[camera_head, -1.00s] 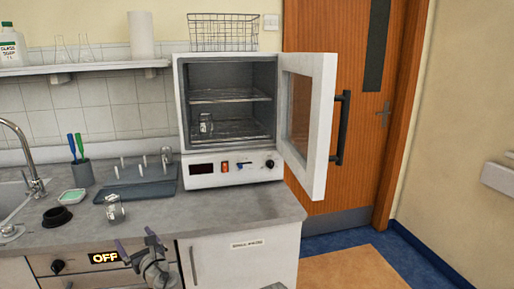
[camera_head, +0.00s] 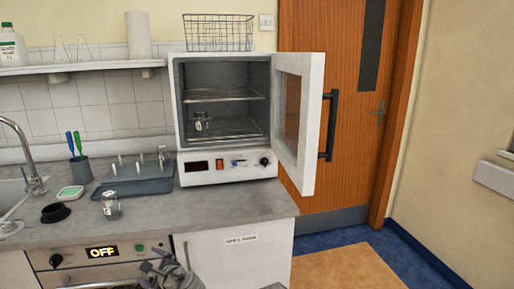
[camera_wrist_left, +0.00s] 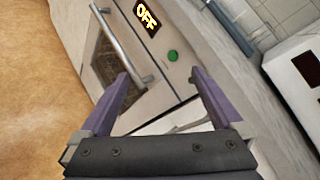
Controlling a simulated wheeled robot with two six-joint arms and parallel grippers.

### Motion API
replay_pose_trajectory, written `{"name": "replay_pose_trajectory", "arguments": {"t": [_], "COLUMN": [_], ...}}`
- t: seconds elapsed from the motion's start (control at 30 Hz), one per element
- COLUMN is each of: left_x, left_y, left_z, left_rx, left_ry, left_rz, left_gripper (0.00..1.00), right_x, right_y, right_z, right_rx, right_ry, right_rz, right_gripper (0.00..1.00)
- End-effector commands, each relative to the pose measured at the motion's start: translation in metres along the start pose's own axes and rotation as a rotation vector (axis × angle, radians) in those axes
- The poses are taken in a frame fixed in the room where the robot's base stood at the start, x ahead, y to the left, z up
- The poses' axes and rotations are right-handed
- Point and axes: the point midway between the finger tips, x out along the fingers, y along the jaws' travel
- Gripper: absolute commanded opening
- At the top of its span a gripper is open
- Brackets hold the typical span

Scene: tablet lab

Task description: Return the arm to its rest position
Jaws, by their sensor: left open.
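My left gripper (camera_head: 156,265) is low at the bottom edge of the head view, in front of the counter front. Its purple fingers also show in the left wrist view (camera_wrist_left: 160,76), spread apart with nothing between them. In that view they point toward the under-counter appliance (camera_wrist_left: 158,58), which has an OFF display, a green button and a bar handle. My right gripper is not in view.
The worktop (camera_head: 180,213) carries a glass jar (camera_head: 111,206), a black bowl (camera_head: 55,212) and a peg rack (camera_head: 135,187). A white oven (camera_head: 228,173) stands with its door (camera_head: 307,120) open and a glass jar (camera_head: 201,121) inside. The floor (camera_head: 345,267) at right is clear.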

Motion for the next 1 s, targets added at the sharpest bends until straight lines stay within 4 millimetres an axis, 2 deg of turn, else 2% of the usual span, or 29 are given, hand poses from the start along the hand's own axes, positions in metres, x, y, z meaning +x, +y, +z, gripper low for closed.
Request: {"name": "replay_pose_trajectory", "arguments": {"t": [0.17,0.3,0.4,0.6,0.7,0.73,1.0], "left_x": [-0.035,-0.09,-0.129,-0.2,-0.235,-0.241,-0.257], "left_y": [0.035,0.071,0.09,0.117,0.128,0.122,0.085], "left_z": [-0.062,-0.124,-0.155,-0.193,-0.204,-0.198,-0.155], "left_rx": [-0.38,-0.696,-0.836,-0.984,-1.02,-1.025,-1.026], "left_ry": [0.153,0.252,0.273,0.25,0.216,0.21,0.213], "left_rz": [0.231,0.536,0.733,1.056,1.199,1.213,1.201], "left_gripper": [1.0,1.0,1.0,1.0,1.0,1.0,1.0], "right_x": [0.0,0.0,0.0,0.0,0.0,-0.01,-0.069], "right_y": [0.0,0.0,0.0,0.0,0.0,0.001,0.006], "right_z": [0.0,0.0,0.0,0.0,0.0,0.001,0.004], "right_rx": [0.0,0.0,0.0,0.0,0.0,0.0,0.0], "right_ry": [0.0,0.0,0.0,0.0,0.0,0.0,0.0], "right_rz": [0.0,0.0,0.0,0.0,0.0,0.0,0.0], "right_gripper": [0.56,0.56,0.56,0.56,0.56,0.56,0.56]}}
